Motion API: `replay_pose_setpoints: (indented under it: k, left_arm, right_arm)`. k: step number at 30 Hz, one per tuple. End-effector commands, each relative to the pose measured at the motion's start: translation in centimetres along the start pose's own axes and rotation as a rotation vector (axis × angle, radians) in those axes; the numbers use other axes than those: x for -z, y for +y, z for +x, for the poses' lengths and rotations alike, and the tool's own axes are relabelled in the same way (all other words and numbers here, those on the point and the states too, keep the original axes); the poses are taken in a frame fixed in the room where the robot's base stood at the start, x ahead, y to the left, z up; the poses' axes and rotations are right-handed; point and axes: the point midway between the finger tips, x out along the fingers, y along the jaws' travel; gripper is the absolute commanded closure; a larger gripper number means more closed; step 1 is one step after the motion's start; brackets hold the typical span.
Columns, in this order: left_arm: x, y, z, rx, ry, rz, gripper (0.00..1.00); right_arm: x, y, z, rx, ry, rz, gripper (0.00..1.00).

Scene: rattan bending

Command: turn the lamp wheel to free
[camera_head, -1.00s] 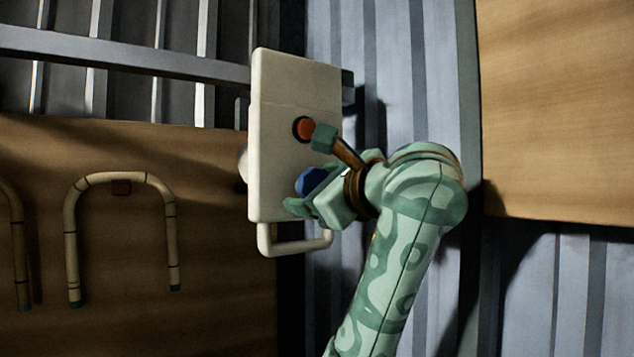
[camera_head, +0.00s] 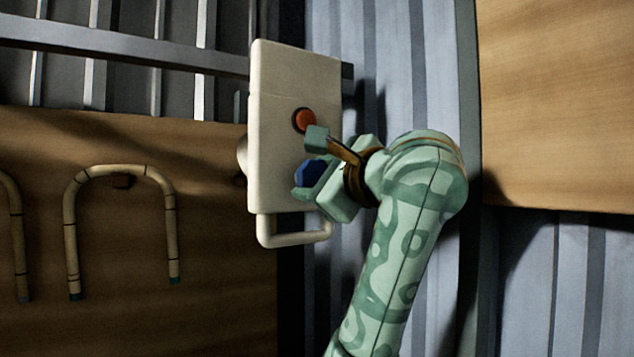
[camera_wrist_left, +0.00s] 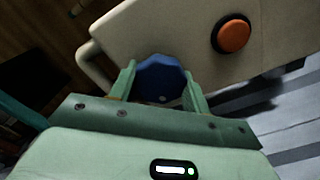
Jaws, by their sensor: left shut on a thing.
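The blue lamp wheel (camera_head: 309,173) sits on the face of a cream box-shaped lamp housing (camera_head: 275,150), below a round orange-red button (camera_head: 304,120). My left gripper (camera_head: 311,166) is shut on the wheel, one green finger above it and one below. In the left wrist view the wheel (camera_wrist_left: 160,78) lies between the two fingers, with a small pale mark near its lower edge. The fingers hide parts of its rim. I cannot read any marking for free. My right gripper is not in view.
A cream handle loop (camera_head: 295,240) hangs under the housing. Bent rattan canes (camera_head: 120,172) hang on a wooden board (camera_head: 200,280) at the left. Corrugated metal wall (camera_head: 395,80) lies behind my arm, with another wooden panel (camera_head: 560,100) at the right.

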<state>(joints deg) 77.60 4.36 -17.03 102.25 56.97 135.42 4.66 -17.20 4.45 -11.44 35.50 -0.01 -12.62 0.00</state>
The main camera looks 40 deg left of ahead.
Motion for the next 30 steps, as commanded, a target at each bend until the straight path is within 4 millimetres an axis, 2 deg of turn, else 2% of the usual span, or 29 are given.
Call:
replay_pose_setpoints:
  k: [30]
  left_arm:
    - [0.1,0.0,0.0,-0.001,0.000,-0.956,0.76]
  right_arm:
    - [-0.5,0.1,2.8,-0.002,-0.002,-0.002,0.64]
